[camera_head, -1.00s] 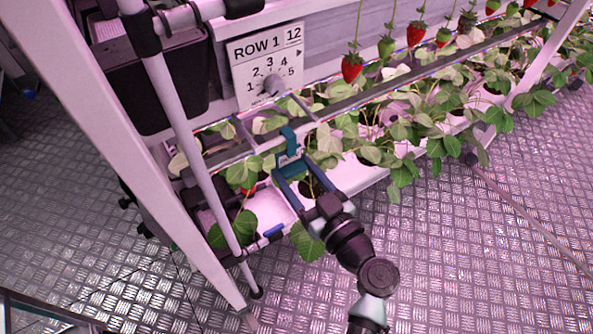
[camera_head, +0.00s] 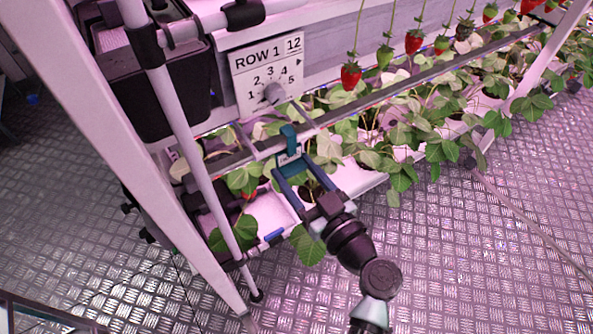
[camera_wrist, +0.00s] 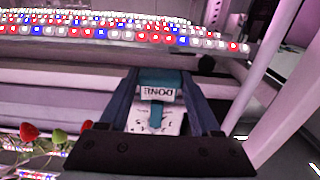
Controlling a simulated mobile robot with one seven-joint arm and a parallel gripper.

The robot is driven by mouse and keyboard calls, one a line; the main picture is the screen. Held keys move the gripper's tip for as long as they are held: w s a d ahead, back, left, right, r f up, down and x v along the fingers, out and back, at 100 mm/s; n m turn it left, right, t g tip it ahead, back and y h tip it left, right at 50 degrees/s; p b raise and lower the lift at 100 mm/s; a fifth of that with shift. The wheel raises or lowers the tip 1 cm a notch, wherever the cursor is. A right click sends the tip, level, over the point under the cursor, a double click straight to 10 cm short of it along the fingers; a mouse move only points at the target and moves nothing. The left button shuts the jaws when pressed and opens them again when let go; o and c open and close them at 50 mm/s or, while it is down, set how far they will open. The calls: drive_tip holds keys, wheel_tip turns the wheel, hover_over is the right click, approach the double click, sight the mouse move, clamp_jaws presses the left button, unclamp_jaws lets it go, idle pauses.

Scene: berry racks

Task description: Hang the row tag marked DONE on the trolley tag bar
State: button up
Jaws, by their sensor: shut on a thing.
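My gripper (camera_head: 290,166) is shut on the teal row tag (camera_head: 290,140), which stands up beyond the fingertips. In the wrist view the teal tag (camera_wrist: 158,78) sits between the two fingers, and its white label reads DONE upside down. The tag is held in the air, in front of the plant row and to the right of the white trolley post. I cannot tell which bar is the trolley tag bar, nor whether the tag touches any bar.
A white ROW 1 dial sign (camera_head: 268,72) hangs behind the gripper. A dark crate (camera_head: 160,88) stands at left behind a slanted white post (camera_head: 130,150). Strawberry plants (camera_head: 400,140) line the right side.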

drive_tip(key=b+v, duration=0.1)
drive_tip(key=v, duration=0.6)
idle(0.8)
